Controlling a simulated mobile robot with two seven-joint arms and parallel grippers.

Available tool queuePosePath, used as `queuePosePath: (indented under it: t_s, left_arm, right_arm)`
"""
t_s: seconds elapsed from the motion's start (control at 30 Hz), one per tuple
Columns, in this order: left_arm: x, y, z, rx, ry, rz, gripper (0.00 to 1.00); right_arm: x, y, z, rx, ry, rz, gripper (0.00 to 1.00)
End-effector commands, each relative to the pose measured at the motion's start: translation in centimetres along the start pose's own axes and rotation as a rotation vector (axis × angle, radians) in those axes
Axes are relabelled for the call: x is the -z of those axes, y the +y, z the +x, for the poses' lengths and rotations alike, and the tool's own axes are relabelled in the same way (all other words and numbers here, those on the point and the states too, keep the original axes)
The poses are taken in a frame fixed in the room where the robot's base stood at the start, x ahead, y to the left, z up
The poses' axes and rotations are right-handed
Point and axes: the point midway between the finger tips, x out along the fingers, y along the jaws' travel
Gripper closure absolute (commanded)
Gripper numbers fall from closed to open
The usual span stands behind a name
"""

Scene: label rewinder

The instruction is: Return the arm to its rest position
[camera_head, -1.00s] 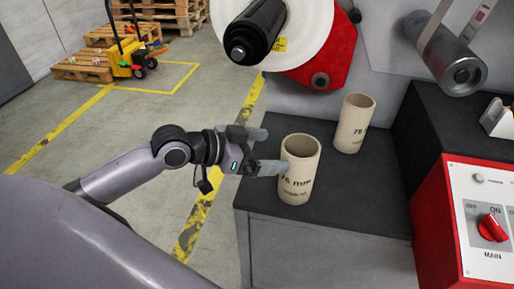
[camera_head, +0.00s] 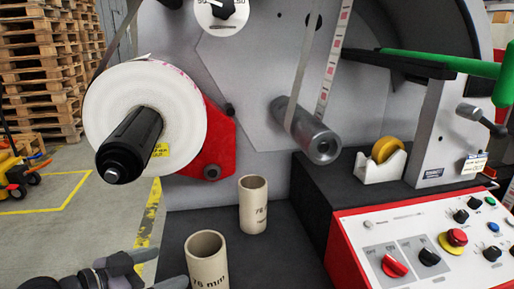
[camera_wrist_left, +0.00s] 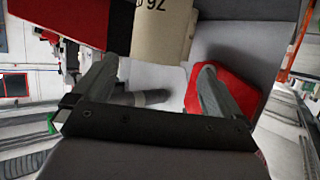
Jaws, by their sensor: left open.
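My left gripper (camera_head: 165,269) is low at the left edge of the black-topped bench in the head view, partly cut off by the frame bottom. Its fingers are apart, with nothing between them in the head view. The front cardboard core (camera_head: 207,262), tan and marked 76 mm, stands upright just right of the fingertips. In the left wrist view the open gripper (camera_wrist_left: 155,80) has a tan core (camera_wrist_left: 162,30) beyond its fingertips. Whether a finger touches the front core cannot be told. My right gripper is not in view.
A second core (camera_head: 253,204) stands behind on the bench (camera_head: 285,245). Above are a white label roll (camera_head: 100,95) on a black spindle and a steel roller (camera_head: 305,130). A red-edged control panel (camera_head: 430,245) and tape dispenser (camera_head: 381,166) are right. Open floor lies left.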

Motion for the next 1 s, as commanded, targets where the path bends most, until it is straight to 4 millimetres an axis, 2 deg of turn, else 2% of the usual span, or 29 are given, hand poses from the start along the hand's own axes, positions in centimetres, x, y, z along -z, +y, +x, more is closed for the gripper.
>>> queuePosePath:
  t_s: [0.23, 0.4, 0.5, 0.6, 0.7, 0.97, 1.0]
  left_arm:
    - [-8.4, 2.1, 0.8, 0.153, -0.042, -0.13, 0.0]
    - [-15.1, 5.4, -0.4, 0.268, -0.122, -0.184, 0.0]
    - [-18.2, 7.5, -1.5, 0.318, -0.172, -0.199, 0.0]
    - [-20.2, 9.1, -2.4, 0.35, -0.212, -0.203, 0.0]
    - [-21.4, 10.1, -2.9, 0.366, -0.235, -0.203, 0.0]
    - [-21.8, 10.4, -3.0, 0.372, -0.243, -0.2, 0.0]
    - [-21.8, 10.4, -3.0, 0.372, -0.243, -0.2, 0.13]
  right_arm:
    - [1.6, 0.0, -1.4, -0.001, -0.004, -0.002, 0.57]
    - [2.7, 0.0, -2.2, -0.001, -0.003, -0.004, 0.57]
    - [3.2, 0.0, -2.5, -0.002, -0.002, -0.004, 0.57]
    - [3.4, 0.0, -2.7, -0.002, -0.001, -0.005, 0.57]
    - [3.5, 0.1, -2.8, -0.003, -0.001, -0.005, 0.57]
    - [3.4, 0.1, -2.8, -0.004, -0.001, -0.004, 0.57]
    - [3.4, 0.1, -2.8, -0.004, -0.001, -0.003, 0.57]
